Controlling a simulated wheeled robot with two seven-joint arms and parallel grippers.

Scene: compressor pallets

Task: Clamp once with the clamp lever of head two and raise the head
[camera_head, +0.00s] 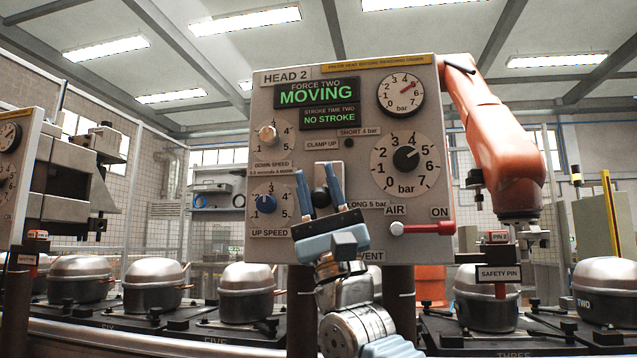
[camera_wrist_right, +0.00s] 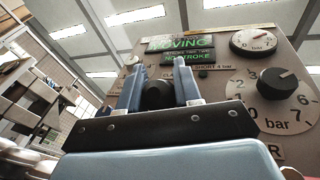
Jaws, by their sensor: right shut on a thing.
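The grey HEAD 2 panel (camera_head: 350,160) faces me. Its green displays read "MOVING" under FORCE TWO and "NO STROKE" under STROKE TIME TWO. The clamp lever's black knob (camera_head: 321,198) sits below the CLAMP UP label. My right gripper (camera_head: 320,185) has its two blue fingers on either side of this knob and is shut on it. In the wrist view the dark knob (camera_wrist_right: 158,95) shows between the fingers. The lever's lower part is hidden by my gripper. My left gripper is not in view.
Right of the lever are a large pressure dial (camera_head: 405,165) and the red AIR lever (camera_head: 425,228). The speed knobs (camera_head: 265,204) are close on the left. An orange arm (camera_head: 500,150) stands over a compressor (camera_head: 487,300) and a SAFETY PIN sign (camera_head: 499,274). Several compressors line the pallets.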

